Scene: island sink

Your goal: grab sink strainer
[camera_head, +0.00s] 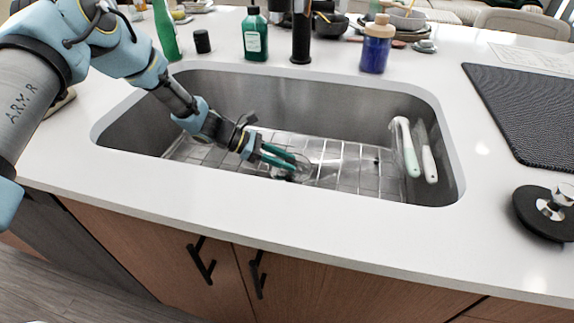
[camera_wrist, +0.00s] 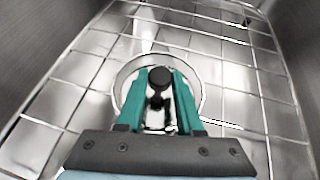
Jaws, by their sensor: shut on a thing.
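The sink strainer (camera_wrist: 160,77) shows in the wrist view as a dark round knob between my gripper's teal fingers, over the round metal drain. Its lower part is mostly hidden by the fingers. My gripper (camera_wrist: 157,83) is shut on the strainer's knob. In the head view, my gripper (camera_head: 297,165) reaches down from the left into the sink, its fingertips low at the drain. I cannot tell from these views whether the strainer is seated in the drain or slightly raised.
A wire rack (camera_head: 345,170) covers the sink (camera_head: 290,92) floor around the drain. White-handled brushes (camera_head: 410,155) lean at the right wall. Bottles (camera_head: 255,38), a black faucet (camera_head: 301,35) and a blue jar (camera_head: 375,48) stand behind. A black disc with a metal knob (camera_head: 530,205) lies on the right counter.

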